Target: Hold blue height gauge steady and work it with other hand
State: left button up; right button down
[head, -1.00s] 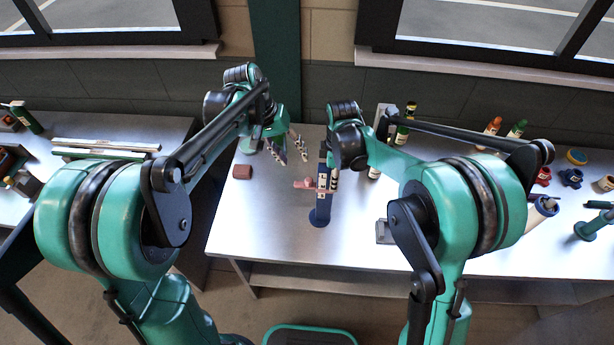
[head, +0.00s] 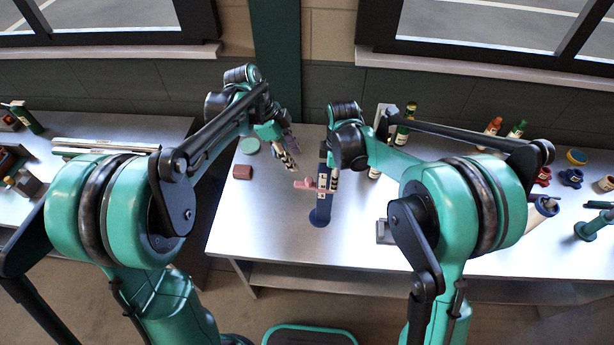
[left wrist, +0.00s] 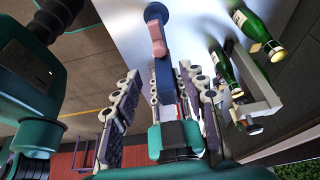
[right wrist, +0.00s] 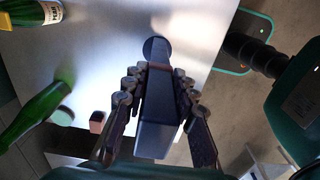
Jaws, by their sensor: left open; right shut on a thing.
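The blue height gauge (head: 320,214) stands upright on the metal table, a dark blue column on a round base. Its pink slider arm (head: 304,185) sticks out to the left, low on the column. My right gripper (right wrist: 158,82) is shut on the column, one finger on each side. My left gripper (head: 294,168) is open and empty, just left of the column and above the pink arm. In the left wrist view the gauge base (left wrist: 155,11) and pink arm (left wrist: 156,38) lie beyond the open fingers. The right gripper hides part of the column.
A dark red block (head: 242,172) and a green disc (head: 249,146) lie left of the gauge. Bottles (head: 405,120) stand behind my right arm. A grey block (head: 384,232) sits to the gauge's right. The table in front of the gauge is clear.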

aim_at(309, 180)
pick_arm(q)
jog(key=x, duration=1)
jog(key=shift+f, duration=0.2)
grip_shut()
